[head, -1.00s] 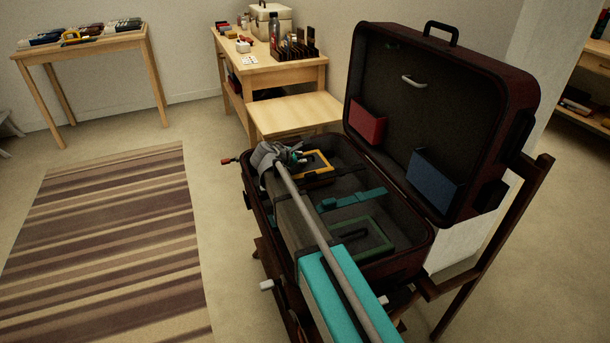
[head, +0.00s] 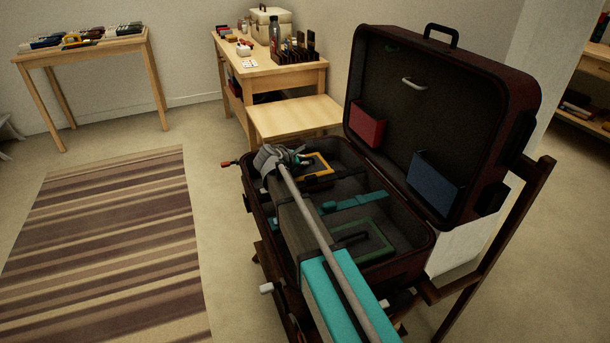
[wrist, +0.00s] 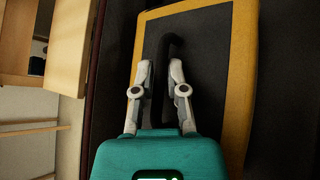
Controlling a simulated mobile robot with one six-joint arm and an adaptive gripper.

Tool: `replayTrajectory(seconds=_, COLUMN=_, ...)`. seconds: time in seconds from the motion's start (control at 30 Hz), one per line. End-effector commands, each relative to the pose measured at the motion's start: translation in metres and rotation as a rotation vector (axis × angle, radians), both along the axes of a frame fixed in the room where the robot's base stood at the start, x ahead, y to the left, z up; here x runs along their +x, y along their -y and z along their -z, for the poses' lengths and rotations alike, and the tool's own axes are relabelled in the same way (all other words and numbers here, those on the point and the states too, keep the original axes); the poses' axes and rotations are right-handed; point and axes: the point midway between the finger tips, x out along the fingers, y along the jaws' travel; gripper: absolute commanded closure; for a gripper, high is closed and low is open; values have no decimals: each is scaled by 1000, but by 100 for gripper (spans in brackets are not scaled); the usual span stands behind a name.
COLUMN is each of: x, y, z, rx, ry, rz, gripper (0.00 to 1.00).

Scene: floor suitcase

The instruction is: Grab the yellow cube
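I cannot make out a yellow cube in either view. A yellow-rimmed dark panel (head: 327,172) lies in the far part of the open suitcase (head: 408,263); its yellow rim (wrist: 240,85) also shows in the wrist view. My gripper (head: 300,155) is over that part of the case, partly hidden by my arm. In the wrist view, my gripper (wrist: 160,65) has its two grey fingers apart over the dark panel. A dark curved handle-like piece (wrist: 163,75) shows between the fingers. I see no contact with it.
The suitcase lid stands open, with a red pocket (head: 367,128) and a blue pocket (head: 436,178). A teal strap (head: 355,201) and a green-rimmed panel (head: 375,250) lie nearer. A wooden table (head: 285,75) stands behind. A yellow item (head: 75,41) is on the far-left table.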

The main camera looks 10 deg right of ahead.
Motion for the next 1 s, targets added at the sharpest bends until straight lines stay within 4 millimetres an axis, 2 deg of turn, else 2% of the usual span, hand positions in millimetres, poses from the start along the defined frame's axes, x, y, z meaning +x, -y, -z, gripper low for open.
replayTrajectory(seconds=0.57, x=0, y=1, z=-4, rx=-4, ry=0, rz=-1, gripper=100)
replayTrajectory(seconds=1.0, x=0, y=1, z=-33, rx=-3, ry=0, rz=-1, gripper=100)
